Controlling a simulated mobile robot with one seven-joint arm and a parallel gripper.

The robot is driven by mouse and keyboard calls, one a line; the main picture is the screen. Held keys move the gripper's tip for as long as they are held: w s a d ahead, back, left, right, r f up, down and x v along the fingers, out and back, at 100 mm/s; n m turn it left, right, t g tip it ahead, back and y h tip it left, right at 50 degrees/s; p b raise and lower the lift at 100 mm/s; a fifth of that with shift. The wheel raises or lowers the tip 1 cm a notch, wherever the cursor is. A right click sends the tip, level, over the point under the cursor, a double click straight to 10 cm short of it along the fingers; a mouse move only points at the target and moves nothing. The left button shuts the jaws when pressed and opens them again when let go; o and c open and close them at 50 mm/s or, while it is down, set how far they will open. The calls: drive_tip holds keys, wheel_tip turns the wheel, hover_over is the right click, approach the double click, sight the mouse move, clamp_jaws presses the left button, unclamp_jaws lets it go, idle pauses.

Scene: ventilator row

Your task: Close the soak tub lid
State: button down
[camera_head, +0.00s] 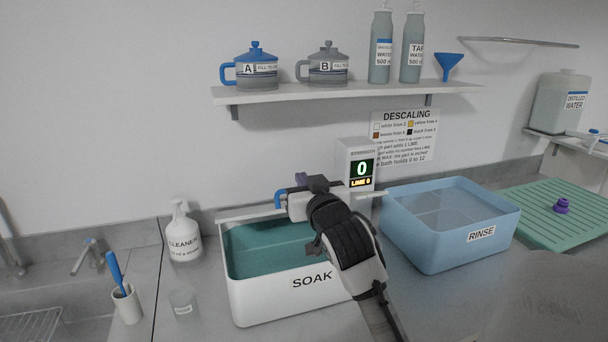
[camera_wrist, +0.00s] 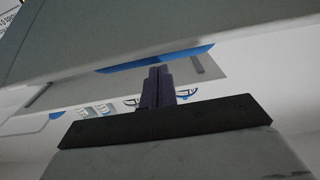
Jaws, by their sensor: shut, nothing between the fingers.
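The soak tub (camera_head: 310,283) is a white box labelled SOAK with teal inside, standing on the counter. Its lid (camera_head: 245,213) is raised above the back of the tub and shows nearly edge-on as a thin pale strip, so the tub is open. A blue handle (camera_head: 281,195) is on the lid. My gripper (camera_head: 300,203) is in front of the lid beside the handle and hides part of both. In the wrist view the shut, empty fingers (camera_wrist: 158,75) point at the blue handle (camera_wrist: 150,60) on the grey lid (camera_wrist: 150,25); I cannot tell whether they touch.
A display box (camera_head: 361,165) reading 0 stands behind the tub. A blue rinse tub (camera_head: 440,238) is on the right and a cleaner bottle (camera_head: 181,232) on the left. A clear beaker (camera_head: 183,303) and a brush cup (camera_head: 126,304) stand front left. A shelf (camera_head: 340,93) hangs above.

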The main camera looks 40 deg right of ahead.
drive_tip(key=shift+f, duration=0.1)
drive_tip(key=s+f+t+b, duration=0.1)
drive_tip(key=f+b, duration=0.2)
drive_tip(key=b, duration=0.2)
drive_tip(key=s+a+f+h+b, duration=0.1)
drive_tip(key=s+f+b, duration=0.1)
drive_tip(key=f+b, duration=0.2)
drive_tip(key=s+a+f+t+b, duration=0.1)
drive_tip(key=f+b, duration=0.3)
drive_tip(key=b, duration=0.3)
drive_tip(key=shift+s+a+t, duration=0.15)
drive_tip(key=shift+s+t, duration=0.15)
drive_tip(key=shift+s+a+f+b, duration=0.1)
drive_tip(key=shift+s+f+b, duration=0.05)
drive_tip(key=shift+f+b, duration=0.55)
drive_tip(key=shift+s+a+f+b, duration=0.1)
drive_tip(key=shift+s+f+b, duration=0.05)
drive_tip(key=shift+f+b, duration=0.5)
